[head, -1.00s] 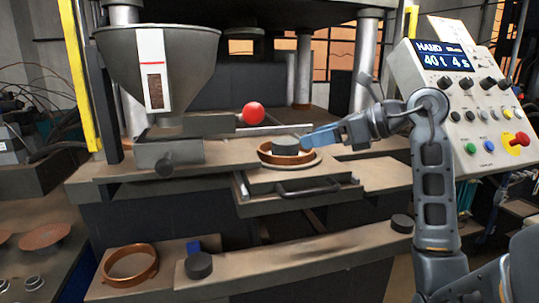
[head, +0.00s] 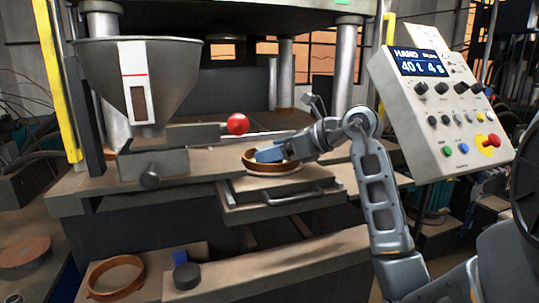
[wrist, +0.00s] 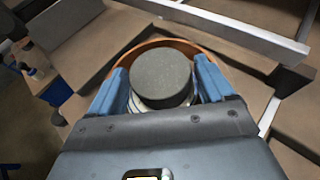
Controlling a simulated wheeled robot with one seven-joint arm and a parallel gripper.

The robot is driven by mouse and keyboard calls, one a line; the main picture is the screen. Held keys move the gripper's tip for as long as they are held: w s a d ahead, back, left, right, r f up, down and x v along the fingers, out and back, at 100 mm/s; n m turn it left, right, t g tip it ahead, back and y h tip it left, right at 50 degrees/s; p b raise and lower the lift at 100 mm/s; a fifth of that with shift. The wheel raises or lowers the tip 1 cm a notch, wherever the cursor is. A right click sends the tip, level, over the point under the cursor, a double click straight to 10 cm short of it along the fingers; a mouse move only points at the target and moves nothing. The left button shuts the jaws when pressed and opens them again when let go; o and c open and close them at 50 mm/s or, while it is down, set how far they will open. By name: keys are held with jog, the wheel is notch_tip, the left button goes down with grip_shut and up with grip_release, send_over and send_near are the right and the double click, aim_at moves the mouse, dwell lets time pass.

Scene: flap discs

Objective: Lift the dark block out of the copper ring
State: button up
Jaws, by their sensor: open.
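The copper ring (head: 256,168) sits on a round plate on the press's sliding tray. It also shows in the wrist view (wrist: 181,44) as an orange rim. The dark block (wrist: 160,77) is a round grey-black disc inside the ring, seen from above in the wrist view; in the head view my gripper hides it. My gripper (head: 262,156) is over the ring from the right. In the wrist view its blue fingers (wrist: 160,84) are open, one on each side of the block. I cannot tell whether they touch it.
A hopper (head: 139,85) and a red ball knob (head: 237,123) stand left of the ring. The tray's handle (head: 292,197) is in front. Another copper ring (head: 115,279) and a dark puck (head: 187,276) are at lower left. A control box (head: 437,110) is at right.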

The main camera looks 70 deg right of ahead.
jog(key=c, duration=1)
jog(key=shift+c, duration=0.2)
jog(key=shift+r, duration=0.15)
notch_tip(320, 180, up, 10)
jog(key=shift+f, duration=0.1)
notch_tip(320, 180, up, 7)
jog(key=p, duration=0.4)
dwell(0.5)
